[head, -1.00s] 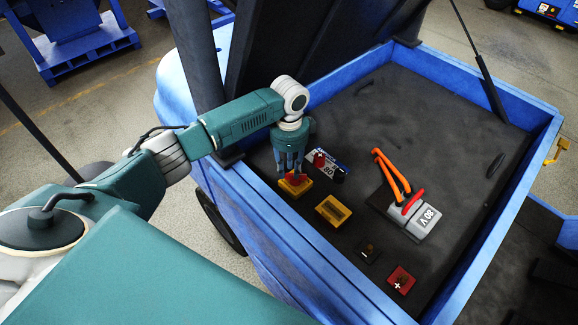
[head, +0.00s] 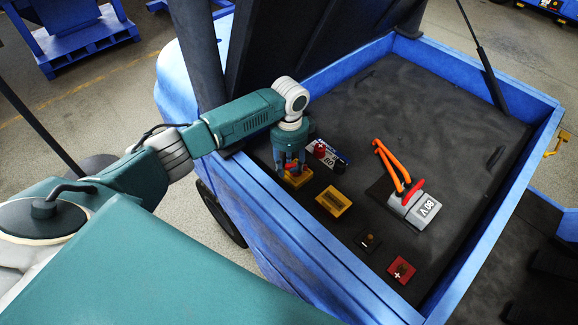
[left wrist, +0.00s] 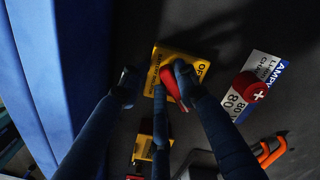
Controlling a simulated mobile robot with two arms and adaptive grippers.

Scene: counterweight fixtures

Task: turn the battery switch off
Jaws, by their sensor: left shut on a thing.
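The battery switch is a red handle (left wrist: 172,84) on a square yellow plate (left wrist: 158,66) with dark lettering, partly hidden by fingers. In the head view the yellow plate (head: 297,181) sits near the left inner edge of the blue-walled bay. My left gripper (head: 291,168) points down over it, and its fingers (left wrist: 155,85) are shut on the red handle in the left wrist view. The lettering is only partly readable, so I cannot tell the switch's position. My right gripper is not in view.
A label plate (head: 327,157) with a red knob is behind. A grey 80 V connector (head: 415,208) with orange cables lies to the right. A red plus block (head: 401,270) is in front. The blue bay wall (head: 310,245) runs alongside.

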